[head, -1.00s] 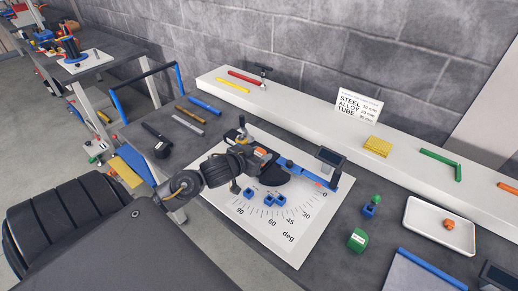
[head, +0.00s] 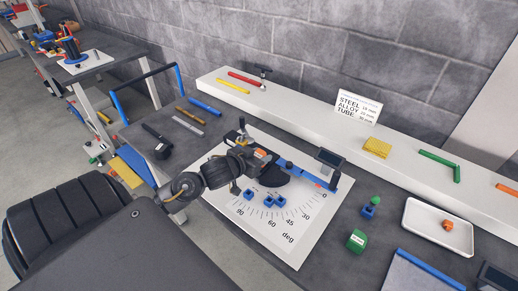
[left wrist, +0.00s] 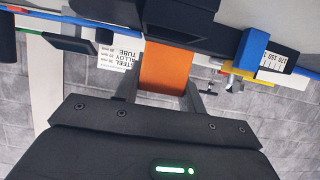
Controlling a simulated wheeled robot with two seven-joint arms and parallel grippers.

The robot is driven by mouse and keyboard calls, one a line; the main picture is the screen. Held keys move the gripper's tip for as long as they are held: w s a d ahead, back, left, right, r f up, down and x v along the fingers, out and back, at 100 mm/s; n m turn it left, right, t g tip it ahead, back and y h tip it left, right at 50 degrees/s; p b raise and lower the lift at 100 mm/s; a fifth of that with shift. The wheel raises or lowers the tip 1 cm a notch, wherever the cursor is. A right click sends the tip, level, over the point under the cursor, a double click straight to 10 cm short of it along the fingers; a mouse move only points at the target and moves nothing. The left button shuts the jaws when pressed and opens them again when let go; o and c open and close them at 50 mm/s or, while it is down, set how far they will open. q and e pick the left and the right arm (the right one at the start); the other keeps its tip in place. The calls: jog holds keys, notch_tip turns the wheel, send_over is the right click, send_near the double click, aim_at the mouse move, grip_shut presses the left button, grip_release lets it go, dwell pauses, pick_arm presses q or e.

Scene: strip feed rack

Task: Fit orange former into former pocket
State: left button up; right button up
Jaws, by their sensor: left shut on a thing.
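My left gripper (head: 262,160) is over the bending fixture on the white angle board (head: 300,250). In the left wrist view it is shut on the orange former (left wrist: 166,72), a plain block between the two fingers. The former also shows as a small orange patch in the head view (head: 260,154). A dark part of the fixture (head: 275,181) lies just beside and below the gripper. The former's far end meets or overlaps dark fixture parts in the wrist view. The former pocket is hidden, and I cannot tell how deep the former sits. My right gripper is not in view.
A blue arm (head: 305,173) with a dark display (head: 329,158) stands right of the gripper. Blue blocks (head: 268,201) stand on the board. A white tray (head: 412,238) with an orange piece (head: 447,226) and a green block (head: 356,240) are to the right. A white shelf (head: 310,110) runs behind.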

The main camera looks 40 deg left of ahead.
pick_arm(q)
jog(key=shift+f+b, duration=0.9)
jog(key=shift+f, duration=0.5)
jog(key=o, duration=1.2)
jog(key=shift+s, duration=0.1)
jog(key=v, duration=1)
jog(key=shift+s+r, duration=0.2)
jog(key=shift+s, duration=0.1)
jog(key=shift+d, duration=0.1)
